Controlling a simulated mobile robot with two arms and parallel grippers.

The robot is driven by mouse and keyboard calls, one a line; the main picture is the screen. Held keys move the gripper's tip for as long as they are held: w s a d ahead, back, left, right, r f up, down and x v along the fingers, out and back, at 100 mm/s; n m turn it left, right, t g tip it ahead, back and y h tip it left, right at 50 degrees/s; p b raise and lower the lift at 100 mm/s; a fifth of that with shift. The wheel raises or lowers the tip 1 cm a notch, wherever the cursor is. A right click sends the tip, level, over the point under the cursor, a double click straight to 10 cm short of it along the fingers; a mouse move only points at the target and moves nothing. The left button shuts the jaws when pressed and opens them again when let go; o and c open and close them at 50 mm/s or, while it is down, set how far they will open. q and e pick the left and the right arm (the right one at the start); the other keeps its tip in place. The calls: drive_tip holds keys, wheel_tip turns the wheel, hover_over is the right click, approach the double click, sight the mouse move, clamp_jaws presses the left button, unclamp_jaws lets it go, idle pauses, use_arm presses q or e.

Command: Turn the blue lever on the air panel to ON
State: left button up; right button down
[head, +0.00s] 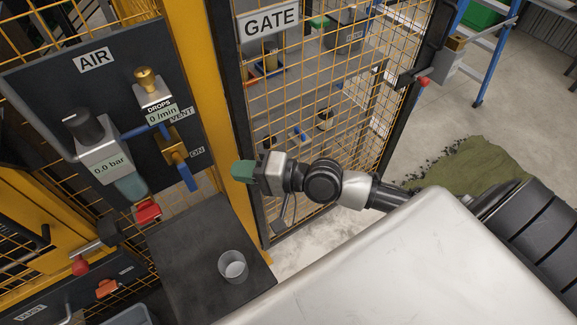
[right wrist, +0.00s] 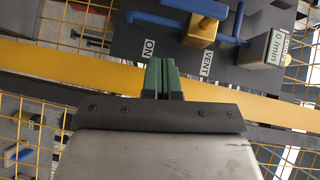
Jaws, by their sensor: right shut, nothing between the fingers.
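The air panel (head: 62,85) is a dark board at the left in the head view. The fingertips (right wrist: 162,75) also show in the wrist view. My left gripper is not in view.
A yellow post (head: 205,85) stands between the panel and the mesh gate (head: 330,110). A regulator (head: 104,152) reads 0.0 bar, and a brass knob (head: 147,80) sits above the valve. A cup (head: 232,266) stands on a dark shelf (head: 185,255) below.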

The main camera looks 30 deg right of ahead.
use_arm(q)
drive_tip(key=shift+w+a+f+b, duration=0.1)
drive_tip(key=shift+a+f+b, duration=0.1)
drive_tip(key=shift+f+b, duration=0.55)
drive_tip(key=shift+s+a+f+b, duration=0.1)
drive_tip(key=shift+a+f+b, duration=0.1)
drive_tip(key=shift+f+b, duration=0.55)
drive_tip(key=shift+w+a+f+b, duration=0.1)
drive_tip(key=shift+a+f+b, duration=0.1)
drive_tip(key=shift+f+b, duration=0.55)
use_arm(e)
drive_tip(key=v, duration=0.7)
drive_tip(key=shift+s+a+f, duration=0.2)
drive_tip(key=shift+s+f, duration=0.1)
drive_tip(key=shift+s, duration=0.1)
